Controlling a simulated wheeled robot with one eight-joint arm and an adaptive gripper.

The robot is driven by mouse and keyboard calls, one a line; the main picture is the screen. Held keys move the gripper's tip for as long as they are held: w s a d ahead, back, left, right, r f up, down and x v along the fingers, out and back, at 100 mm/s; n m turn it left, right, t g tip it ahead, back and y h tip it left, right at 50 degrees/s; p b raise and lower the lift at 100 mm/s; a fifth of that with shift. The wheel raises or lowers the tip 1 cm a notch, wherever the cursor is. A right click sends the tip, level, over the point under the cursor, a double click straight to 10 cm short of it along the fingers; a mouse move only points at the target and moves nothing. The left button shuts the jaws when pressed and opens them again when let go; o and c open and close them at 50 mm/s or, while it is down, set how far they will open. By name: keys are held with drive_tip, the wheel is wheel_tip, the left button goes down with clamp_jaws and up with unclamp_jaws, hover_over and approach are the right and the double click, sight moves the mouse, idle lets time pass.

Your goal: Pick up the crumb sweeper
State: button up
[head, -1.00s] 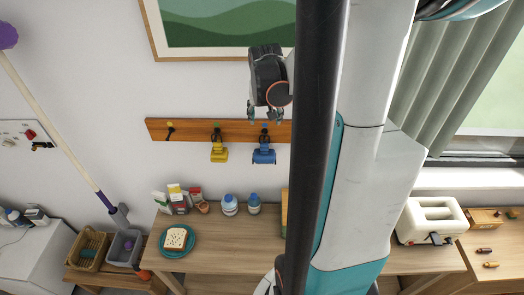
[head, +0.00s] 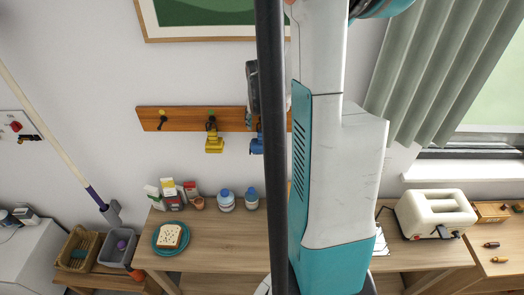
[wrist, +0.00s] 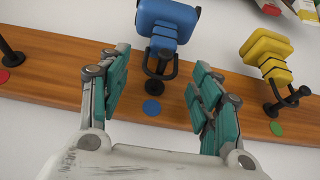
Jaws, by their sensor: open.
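Two like-shaped tools with blocky heads and black loops, blue and yellow, hang from a wooden hook rail; they look like crumb sweepers. The blue sweeper (wrist: 166,22) is at the top middle of the wrist view, its black loop on a hook. It also shows partly in the head view (head: 256,146), beside my dark arm link. The yellow sweeper (wrist: 266,52) is on the right in the wrist view and left of the blue one in the head view (head: 214,143). My gripper (wrist: 158,86) is open and empty, its teal fingers either side of the blue sweeper's loop and hook.
The wooden rail (wrist: 50,68) is on the wall, with an empty hook (wrist: 12,56) at left in the wrist view. Below, in the head view, a table (head: 215,262) holds bottles (head: 226,202), a plate with bread (head: 170,236) and cartons. A toaster (head: 436,214) stands right.

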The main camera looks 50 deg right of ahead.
drive_tip(key=shift+w+d+f, duration=0.1)
drive_tip(key=shift+d+f, duration=0.05)
drive_tip(key=shift+f, duration=0.25)
drive_tip(key=shift+r, duration=0.1)
drive_tip(key=c, duration=0.3)
clamp_jaws()
drive_tip(key=shift+r, duration=0.1)
